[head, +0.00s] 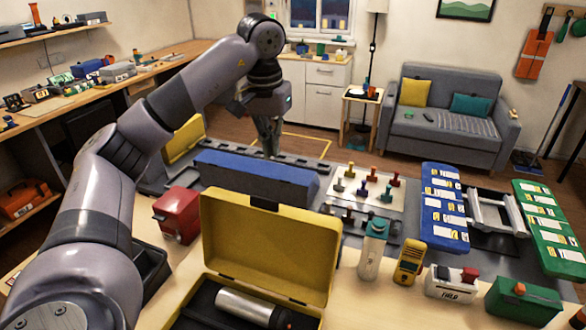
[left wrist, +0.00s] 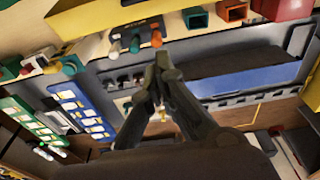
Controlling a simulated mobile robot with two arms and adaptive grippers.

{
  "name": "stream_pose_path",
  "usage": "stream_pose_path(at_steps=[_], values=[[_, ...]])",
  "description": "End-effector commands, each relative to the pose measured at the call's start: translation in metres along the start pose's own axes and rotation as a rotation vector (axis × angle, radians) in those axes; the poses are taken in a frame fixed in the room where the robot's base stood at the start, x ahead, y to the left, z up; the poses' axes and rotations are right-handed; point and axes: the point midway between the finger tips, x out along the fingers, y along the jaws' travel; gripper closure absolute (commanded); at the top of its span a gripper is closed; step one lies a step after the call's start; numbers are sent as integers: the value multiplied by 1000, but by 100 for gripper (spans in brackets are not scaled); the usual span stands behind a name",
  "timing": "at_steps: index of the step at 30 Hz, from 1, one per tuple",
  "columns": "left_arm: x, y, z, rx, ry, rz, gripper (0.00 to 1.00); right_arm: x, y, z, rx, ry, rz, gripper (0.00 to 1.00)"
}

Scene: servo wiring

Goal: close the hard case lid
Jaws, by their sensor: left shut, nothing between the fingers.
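The yellow hard case stands open at the front of the table, with its lid (head: 270,240) upright at the back of its base. The dark interior (head: 200,310) holds a silver cylinder with a dark end (head: 255,307). My left gripper (head: 272,152) is beyond the lid, above the far side of the long blue block, pointing down, shut and empty. It is apart from the lid. In the left wrist view its closed fingertips (left wrist: 162,58) show in the middle, and a yellow surface, likely the case (left wrist: 120,14), crosses the top. My right gripper is not in view.
The long blue block (head: 255,178) lies between my left gripper and the lid. A red box (head: 178,214) stands left of the case. A pale bottle (head: 372,250) and a yellow handheld device (head: 408,262) stand close to its right. Colored pegs (head: 368,182) stand farther back.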

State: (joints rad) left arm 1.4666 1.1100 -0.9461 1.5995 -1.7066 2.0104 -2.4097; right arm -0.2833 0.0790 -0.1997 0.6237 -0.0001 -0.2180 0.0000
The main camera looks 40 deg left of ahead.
Motion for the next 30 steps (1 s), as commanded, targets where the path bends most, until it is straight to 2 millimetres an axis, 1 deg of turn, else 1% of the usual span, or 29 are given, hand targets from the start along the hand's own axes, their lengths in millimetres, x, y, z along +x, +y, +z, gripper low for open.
stream_pose_path(at_steps=[1,3,5,8,9,11,13,14,15,20,21,24,30], values=[[1,0,0,-1,0,0,100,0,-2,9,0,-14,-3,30],[4,0,0,0,-1,0,100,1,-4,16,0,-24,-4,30],[9,0,0,0,-2,-1,100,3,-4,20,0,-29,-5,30],[23,0,1,1,-4,0,100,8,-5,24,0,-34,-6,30],[30,0,1,1,-5,0,100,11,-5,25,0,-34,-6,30],[40,0,1,0,-7,-2,100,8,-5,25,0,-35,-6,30],[55,0,2,1,-7,-2,100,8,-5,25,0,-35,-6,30],[60,-1,1,0,-6,-3,100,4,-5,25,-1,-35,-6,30],[68,-1,1,0,-7,-4,100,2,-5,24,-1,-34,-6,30],[101,-1,1,-1,-5,-3,100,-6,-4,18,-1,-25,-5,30],[95,-2,6,1,1,-3,100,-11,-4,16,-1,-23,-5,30],[90,-1,20,2,1,-2,100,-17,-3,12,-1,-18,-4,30],[87,-1,36,-1,0,-1,100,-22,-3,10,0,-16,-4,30]])
